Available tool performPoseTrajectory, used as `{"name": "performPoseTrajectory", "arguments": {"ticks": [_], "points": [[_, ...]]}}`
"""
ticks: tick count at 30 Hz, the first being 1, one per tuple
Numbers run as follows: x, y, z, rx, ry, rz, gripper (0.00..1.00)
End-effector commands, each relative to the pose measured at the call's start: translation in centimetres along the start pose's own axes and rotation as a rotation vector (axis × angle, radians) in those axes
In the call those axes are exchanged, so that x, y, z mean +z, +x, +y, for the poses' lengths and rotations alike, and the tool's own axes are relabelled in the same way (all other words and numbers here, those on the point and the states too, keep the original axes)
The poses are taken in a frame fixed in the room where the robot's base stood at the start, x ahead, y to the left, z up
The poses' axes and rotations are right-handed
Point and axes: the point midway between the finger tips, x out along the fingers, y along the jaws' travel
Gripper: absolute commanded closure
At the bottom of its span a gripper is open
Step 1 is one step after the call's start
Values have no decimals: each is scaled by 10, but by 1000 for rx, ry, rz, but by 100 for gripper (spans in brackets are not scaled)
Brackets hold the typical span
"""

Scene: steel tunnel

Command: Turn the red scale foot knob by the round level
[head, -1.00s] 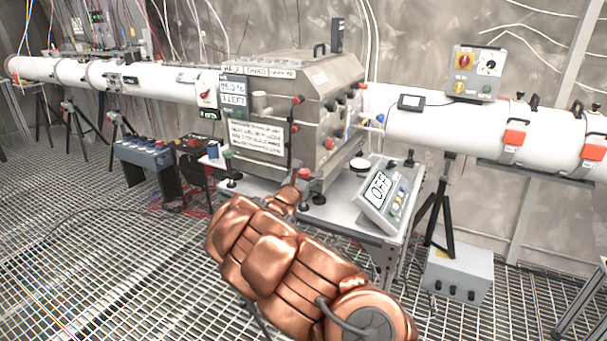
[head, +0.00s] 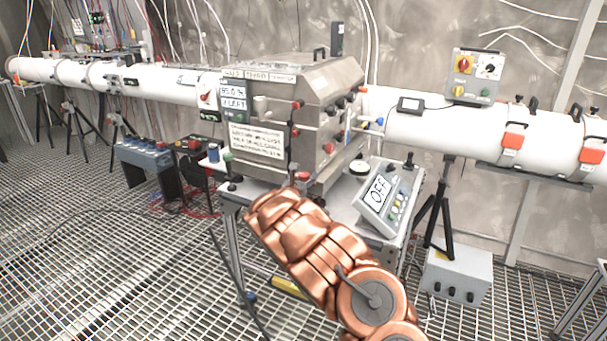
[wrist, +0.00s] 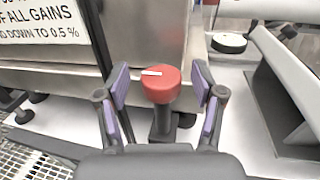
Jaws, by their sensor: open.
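The red knob (wrist: 160,84) with a white mark on its top stands upright on a dark post in the wrist view. It also shows small in the head view (head: 304,177), just beyond the end of my copper-coloured arm. My gripper (wrist: 160,92) is open, with one purple-padded finger on each side of the knob. Gaps show between the pads and the knob.
A steel cabinet (head: 330,95) stands right behind the knob. A slanted box reading OFF (head: 388,195) stands to its right on the white bench (head: 340,214). A black foot (wrist: 24,115) and a printed sign (wrist: 40,20) are on the left.

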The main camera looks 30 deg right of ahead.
Motion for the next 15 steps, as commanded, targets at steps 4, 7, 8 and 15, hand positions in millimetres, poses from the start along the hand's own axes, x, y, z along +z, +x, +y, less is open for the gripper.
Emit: {"name": "performPoseTrajectory", "arguments": {"ticks": [4,7,8,15], "points": [[0,7,-1,-1,-2,0,32],[0,9,-1,-1,-2,-1,32],[0,9,-1,-1,-2,-1,32],[0,9,-1,-1,-2,-1,32]]}}
